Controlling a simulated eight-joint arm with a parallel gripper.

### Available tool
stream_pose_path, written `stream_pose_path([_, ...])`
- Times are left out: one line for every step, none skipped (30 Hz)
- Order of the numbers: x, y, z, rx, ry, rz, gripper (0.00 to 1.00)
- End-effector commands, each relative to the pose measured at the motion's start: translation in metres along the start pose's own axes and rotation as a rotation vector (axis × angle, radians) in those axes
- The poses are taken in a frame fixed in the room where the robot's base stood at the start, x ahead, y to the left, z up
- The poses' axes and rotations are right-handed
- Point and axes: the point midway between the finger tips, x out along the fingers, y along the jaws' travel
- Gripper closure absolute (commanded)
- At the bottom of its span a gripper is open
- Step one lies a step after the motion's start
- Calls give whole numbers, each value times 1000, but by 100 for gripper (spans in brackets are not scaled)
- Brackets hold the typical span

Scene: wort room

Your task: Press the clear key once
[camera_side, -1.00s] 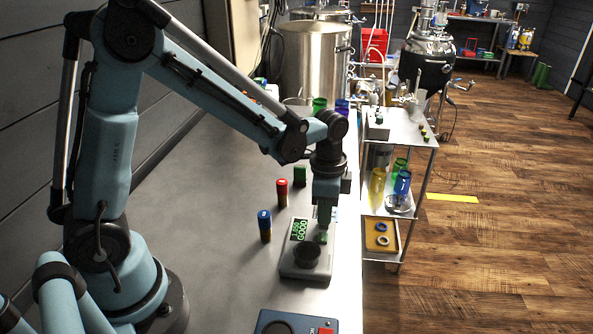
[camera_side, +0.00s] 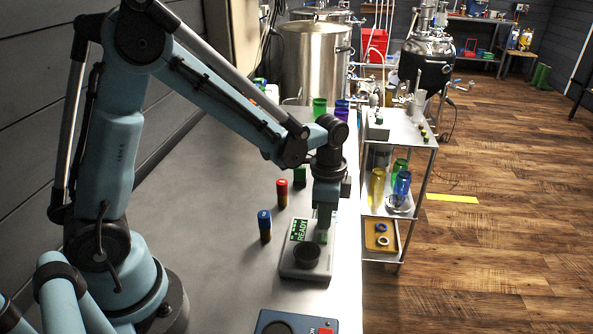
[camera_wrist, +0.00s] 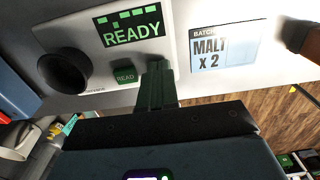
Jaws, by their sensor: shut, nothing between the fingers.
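The meter (camera_side: 290,270) is a light grey box on the bench, with a dark round well (camera_side: 306,255) at its near end. Its screen (camera_side: 300,230) reads READY in green, also in the wrist view (camera_wrist: 131,32). A green key marked READ (camera_wrist: 124,75) lies below the screen. My gripper (camera_wrist: 159,66) is shut and empty, its tip over the meter face just right of the READ key. No label reading clear shows; the fingers hide whatever lies beneath them. Whether the tip touches the face I cannot tell. In the side view my gripper (camera_side: 325,226) points down at the meter.
A card (camera_wrist: 225,46) reading BATCH MALT x 2 lies right of the meter. Red-capped (camera_side: 282,192), blue-capped (camera_side: 264,226) and green (camera_side: 300,176) containers stand to the left. A dark blue box (camera_side: 290,322) is at the front. A metal shelf cart (camera_side: 405,130) stands to the right.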

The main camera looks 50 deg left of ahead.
Motion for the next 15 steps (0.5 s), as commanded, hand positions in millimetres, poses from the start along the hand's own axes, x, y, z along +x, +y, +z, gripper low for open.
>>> stream_pose_path([2,-1,-1,-1,8,-8,100])
stream_pose_path([-1,-1,-1,-1,8,-8,100])
stream_pose_path([-5,-1,-1,-1,8,-8,100])
stream_pose_path([-8,-1,-1,-1,8,-8,100])
stream_pose_path([-12,-1,-1,-1,7,-8,100])
stream_pose_path([-18,-1,-1,-1,7,-7,100])
stream_pose_path([-23,-1,0,-1,6,-6,100])
stream_pose_path([-27,-1,0,-1,5,-6,100])
stream_pose_path([-33,-1,0,-1,5,-5,100])
stream_pose_path([-38,-1,0,0,4,-4,100])
stream_pose_path([-42,-1,0,0,4,-4,100])
stream_pose_path([-47,0,0,0,3,-3,100])
stream_pose_path([-51,0,0,0,3,-3,100])
stream_pose_path([-55,0,0,0,2,-2,100])
stream_pose_path([-60,0,0,0,2,-2,100])
